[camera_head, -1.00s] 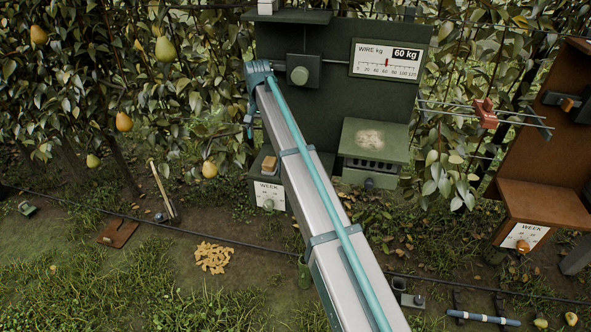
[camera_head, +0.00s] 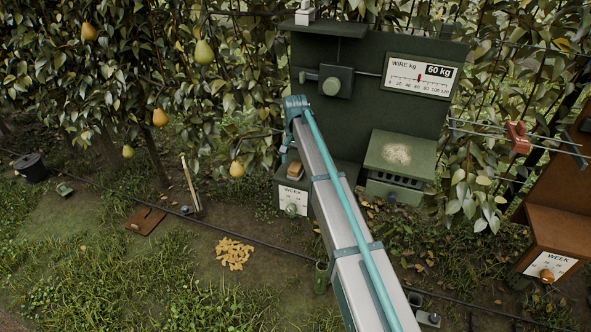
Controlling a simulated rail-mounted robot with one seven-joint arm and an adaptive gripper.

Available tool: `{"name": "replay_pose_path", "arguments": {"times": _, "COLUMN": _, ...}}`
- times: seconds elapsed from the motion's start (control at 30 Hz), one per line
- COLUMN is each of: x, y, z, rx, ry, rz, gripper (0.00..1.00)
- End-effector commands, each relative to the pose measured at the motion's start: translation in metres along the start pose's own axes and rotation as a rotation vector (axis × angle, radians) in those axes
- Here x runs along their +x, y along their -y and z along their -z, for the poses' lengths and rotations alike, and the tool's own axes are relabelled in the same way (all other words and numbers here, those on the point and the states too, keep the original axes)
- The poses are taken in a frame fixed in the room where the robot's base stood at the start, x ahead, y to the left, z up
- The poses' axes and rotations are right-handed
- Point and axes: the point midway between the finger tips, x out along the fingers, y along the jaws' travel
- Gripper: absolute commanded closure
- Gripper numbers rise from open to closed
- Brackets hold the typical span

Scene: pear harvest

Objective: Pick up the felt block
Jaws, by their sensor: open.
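A small tan block (camera_head: 295,170), which looks like the felt block, rests on top of the low green box with the WEEK dial, left of my arm. My arm reaches in from the bottom right, and its teal wrist is above and close to the block in the picture. My gripper (camera_head: 284,154) hangs below the wrist, small and partly hidden, just up and left of the block. It is open, with nothing seen in it. Whether it touches the block cannot be told.
A green board (camera_head: 375,110) with a WIRE kg gauge (camera_head: 419,77) stands behind my arm. A green slotted box (camera_head: 400,155) is right of it. A brown WEEK stand (camera_head: 553,225) is at the far right. Pears hang at left. Wood chips (camera_head: 235,253) lie on the ground.

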Motion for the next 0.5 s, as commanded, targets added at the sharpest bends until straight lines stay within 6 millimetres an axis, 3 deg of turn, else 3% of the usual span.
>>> {"name": "replay_pose_path", "arguments": {"times": 0.2, "x": 0.025, "y": -0.001, "z": -0.002, "rx": 0.0, "ry": 0.002, "rz": -0.001, "gripper": 0.25}}
{"name": "replay_pose_path", "arguments": {"times": 0.47, "x": 0.029, "y": -0.001, "z": -0.002, "rx": 0.0, "ry": 0.0, "rz": 0.0, "gripper": 0.25}}
{"name": "replay_pose_path", "arguments": {"times": 0.5, "x": 0.029, "y": -0.001, "z": -0.002, "rx": 0.0, "ry": 0.0, "rz": 0.0, "gripper": 0.3}}
